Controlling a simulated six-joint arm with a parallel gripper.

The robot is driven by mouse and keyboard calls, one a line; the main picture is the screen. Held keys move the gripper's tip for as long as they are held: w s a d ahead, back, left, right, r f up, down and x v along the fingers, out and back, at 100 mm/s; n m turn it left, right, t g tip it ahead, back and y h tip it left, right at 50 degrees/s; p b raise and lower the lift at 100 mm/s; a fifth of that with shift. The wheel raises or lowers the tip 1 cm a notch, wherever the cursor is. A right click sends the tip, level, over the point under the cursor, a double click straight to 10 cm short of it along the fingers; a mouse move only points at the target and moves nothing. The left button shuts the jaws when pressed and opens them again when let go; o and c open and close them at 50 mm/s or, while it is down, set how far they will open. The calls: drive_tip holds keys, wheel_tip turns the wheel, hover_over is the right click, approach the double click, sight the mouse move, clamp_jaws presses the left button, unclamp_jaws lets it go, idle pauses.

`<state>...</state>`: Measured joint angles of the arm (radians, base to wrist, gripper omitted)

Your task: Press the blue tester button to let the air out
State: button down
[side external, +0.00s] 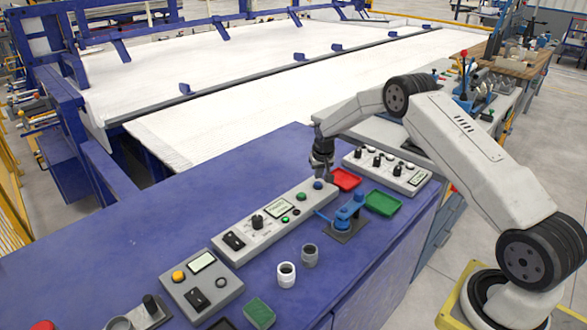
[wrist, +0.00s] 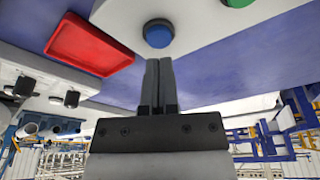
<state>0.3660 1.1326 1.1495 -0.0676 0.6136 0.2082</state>
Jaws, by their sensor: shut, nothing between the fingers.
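The blue tester button (side external: 318,185) is a small round cap at the far right end of the long grey tester panel (side external: 262,241). It also shows in the wrist view (wrist: 158,33), fully visible just beyond the fingertips. My gripper (side external: 325,177) points down beside the button. In the wrist view my gripper (wrist: 159,62) has its two dark fingers together, with nothing between them. The tips are close to the button's edge; I cannot tell whether they touch it. The button's cap appears raised.
A green button (wrist: 237,2) is near the blue one. A red tray (side external: 345,179), a green tray (side external: 383,203) and a blue clamp (side external: 348,212) stand close to the right. A white pipe piece (side external: 286,275) and a grey one (side external: 309,256) stand in front.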

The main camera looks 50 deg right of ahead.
sight(318, 184)
drive_tip(key=shift+s+x, duration=0.25)
drive_tip(key=shift+x, duration=1.05)
idle(1.6)
drive_tip(key=shift+a, duration=0.15)
drive_tip(key=shift+w+d+v, duration=0.15)
drive_tip(key=shift+w+v, duration=0.1)
drive_tip(key=shift+v, duration=0.85)
drive_tip(key=shift+w+d+v, duration=0.1)
drive_tip(key=shift+w+v, duration=0.1)
drive_tip(key=shift+v, duration=0.95)
drive_tip(key=shift+w+d+v, duration=0.15)
drive_tip(key=shift+w+v, duration=0.1)
drive_tip(key=shift+v, duration=0.85)
drive_tip(key=shift+r, duration=0.2)
drive_tip(key=shift+a+r, duration=0.1)
